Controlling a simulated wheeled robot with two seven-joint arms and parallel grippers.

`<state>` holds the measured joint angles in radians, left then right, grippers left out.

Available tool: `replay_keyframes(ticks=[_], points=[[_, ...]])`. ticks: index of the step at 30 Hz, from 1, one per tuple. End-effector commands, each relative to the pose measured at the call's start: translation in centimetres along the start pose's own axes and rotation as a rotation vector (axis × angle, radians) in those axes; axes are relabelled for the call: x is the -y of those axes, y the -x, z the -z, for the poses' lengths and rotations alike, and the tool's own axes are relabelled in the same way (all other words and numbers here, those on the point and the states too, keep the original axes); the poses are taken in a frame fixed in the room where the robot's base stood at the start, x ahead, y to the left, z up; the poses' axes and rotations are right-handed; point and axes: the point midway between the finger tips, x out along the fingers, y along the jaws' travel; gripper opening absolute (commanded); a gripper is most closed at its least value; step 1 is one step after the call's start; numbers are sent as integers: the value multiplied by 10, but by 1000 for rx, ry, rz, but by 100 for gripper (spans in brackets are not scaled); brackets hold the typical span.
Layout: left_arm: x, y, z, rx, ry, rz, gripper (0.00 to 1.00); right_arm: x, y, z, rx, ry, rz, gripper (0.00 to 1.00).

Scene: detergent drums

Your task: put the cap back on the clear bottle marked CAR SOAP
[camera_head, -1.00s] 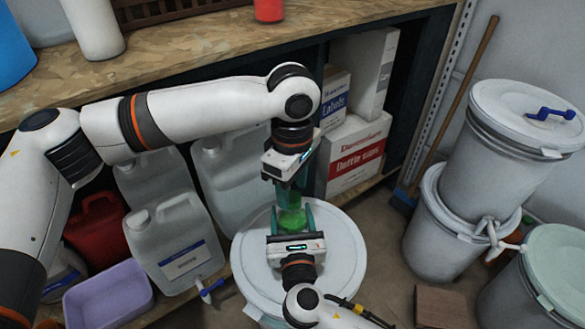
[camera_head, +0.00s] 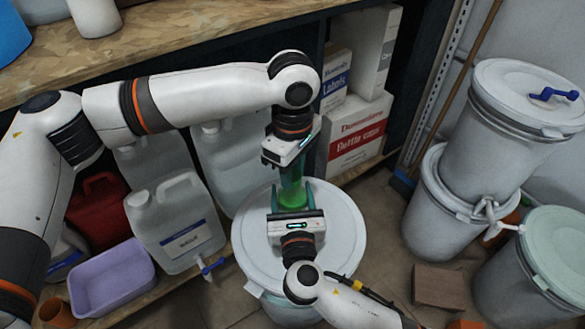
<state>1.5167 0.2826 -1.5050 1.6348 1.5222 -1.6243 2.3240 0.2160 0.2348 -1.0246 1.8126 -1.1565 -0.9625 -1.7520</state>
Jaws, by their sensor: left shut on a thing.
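The clear bottle (camera_head: 292,199), with green liquid in it, stands upright above the white drum lid (camera_head: 345,225). Its label is not readable from here. My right gripper (camera_head: 293,193) comes from below in the picture, its teal fingers on both sides of the bottle and apparently closed on it. My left gripper (camera_head: 293,178) points down from above, right over the bottle's top. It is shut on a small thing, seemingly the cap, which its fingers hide. I cannot tell whether the cap touches the bottle's neck.
A large jug (camera_head: 178,228) with a blue tap and a lilac tub (camera_head: 112,279) stand at the left. Stacked white drums (camera_head: 440,215) and a green-lidded drum (camera_head: 555,250) are at the right. Cardboard boxes (camera_head: 357,140) sit on the shelf behind, under the wooden worktop (camera_head: 180,50).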

Motion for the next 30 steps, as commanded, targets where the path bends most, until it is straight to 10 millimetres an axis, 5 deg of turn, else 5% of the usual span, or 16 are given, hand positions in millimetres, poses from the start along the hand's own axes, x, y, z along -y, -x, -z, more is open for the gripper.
replay_keyframes(ticks=[30], points=[[0,-2,0,0,-2155,1,2,0,0,-1,1,1,1,0]])
